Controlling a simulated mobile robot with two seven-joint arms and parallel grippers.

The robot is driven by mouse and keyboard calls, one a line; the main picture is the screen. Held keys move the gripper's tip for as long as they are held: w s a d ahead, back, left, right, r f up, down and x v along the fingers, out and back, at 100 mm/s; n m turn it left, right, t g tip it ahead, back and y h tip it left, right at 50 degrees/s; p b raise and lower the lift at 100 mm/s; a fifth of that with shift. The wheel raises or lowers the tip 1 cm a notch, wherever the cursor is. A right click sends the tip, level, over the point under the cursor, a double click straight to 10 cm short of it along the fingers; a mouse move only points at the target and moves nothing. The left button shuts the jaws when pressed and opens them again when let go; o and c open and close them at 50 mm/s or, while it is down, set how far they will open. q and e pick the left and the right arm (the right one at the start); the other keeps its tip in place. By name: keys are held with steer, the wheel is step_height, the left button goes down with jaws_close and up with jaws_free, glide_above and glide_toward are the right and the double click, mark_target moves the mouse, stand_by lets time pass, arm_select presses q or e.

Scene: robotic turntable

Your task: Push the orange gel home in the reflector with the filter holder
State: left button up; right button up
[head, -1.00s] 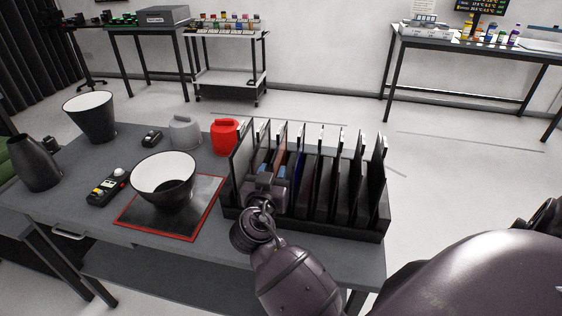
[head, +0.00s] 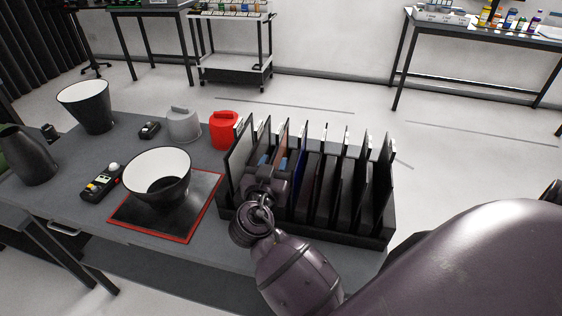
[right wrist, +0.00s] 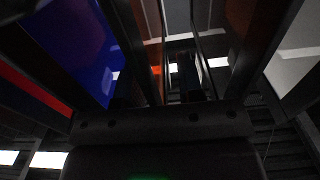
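The reflector (head: 148,190), a dark bowl with a white inside, stands mouth up on a red-edged black mat. Several framed gels stand upright in a black rack to its right. An orange-brown gel (head: 281,147) shows near the rack's left end, and a similar colour shows in the right wrist view (right wrist: 250,22). A blue gel (head: 299,157) stands to its right. My right gripper (head: 272,163) is down among the frames at the rack's left part. Its fingertips are dark and partly hidden, so its hold is unclear. My left gripper is not in view. I cannot identify the filter holder.
The rack (head: 310,233) fills the table's right end. Floor lies beyond.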

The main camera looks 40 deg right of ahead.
jaws_close()
steer(key=shift+r, duration=0.1)
stand_by(0.4)
